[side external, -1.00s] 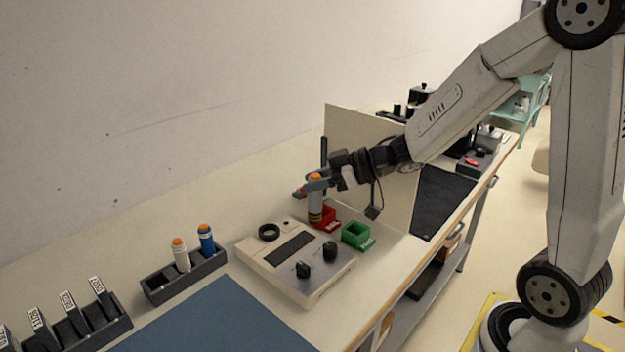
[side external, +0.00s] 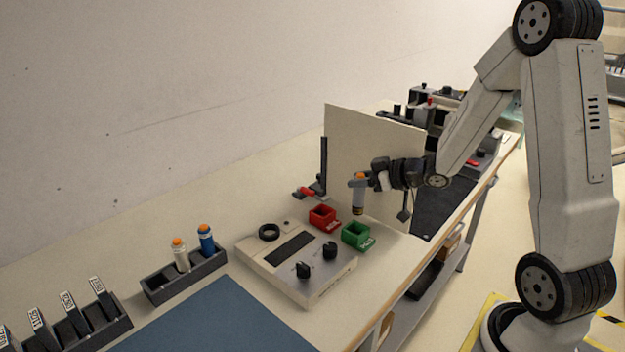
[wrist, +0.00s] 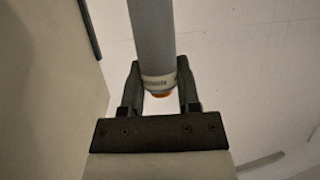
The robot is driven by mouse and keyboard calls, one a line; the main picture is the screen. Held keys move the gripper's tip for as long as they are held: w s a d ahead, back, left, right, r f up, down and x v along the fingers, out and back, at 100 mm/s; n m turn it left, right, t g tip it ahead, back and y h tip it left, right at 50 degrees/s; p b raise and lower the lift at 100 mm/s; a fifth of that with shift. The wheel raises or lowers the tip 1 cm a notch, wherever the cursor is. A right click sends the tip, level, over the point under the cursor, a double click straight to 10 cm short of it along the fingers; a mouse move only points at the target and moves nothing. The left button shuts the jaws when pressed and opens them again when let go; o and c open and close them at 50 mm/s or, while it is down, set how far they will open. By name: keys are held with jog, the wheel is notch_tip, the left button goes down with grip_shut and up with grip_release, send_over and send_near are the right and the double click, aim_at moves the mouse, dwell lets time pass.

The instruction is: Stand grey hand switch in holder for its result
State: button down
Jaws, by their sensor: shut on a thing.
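The grey hand switch (side external: 358,197) has an orange button on top and hangs roughly upright in my gripper (side external: 359,180). In the wrist view my gripper (wrist: 158,78) has a finger on each side of the grey switch (wrist: 152,38), near its pale band and orange end. The switch's lower end is in the air, apparently above the green holder (side external: 352,238), with a gap between them. The red holder (side external: 318,222) stands to the left of the green one. Both holders look empty, and their small labels are hard to read.
A beige tester (side external: 262,262) with two black knobs, a dark strip and a black ring stands in front. A grey rack (side external: 170,290) holds a white and a blue switch. An upright cream panel (side external: 362,150) stands close behind my gripper. A blue mat (side external: 220,320) is clear.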

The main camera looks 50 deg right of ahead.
aim_at(359, 213)
jog(key=shift+f, duration=2.15)
jog(key=shift+f, duration=0.1)
jog(key=shift+f, duration=1.7)
jog(key=shift+f, duration=0.1)
jog(key=shift+c, duration=1.6)
grip_release()
jog(key=shift+s+r, duration=0.25)
jog(key=v, duration=1.1)
jog(key=shift+s, duration=0.25)
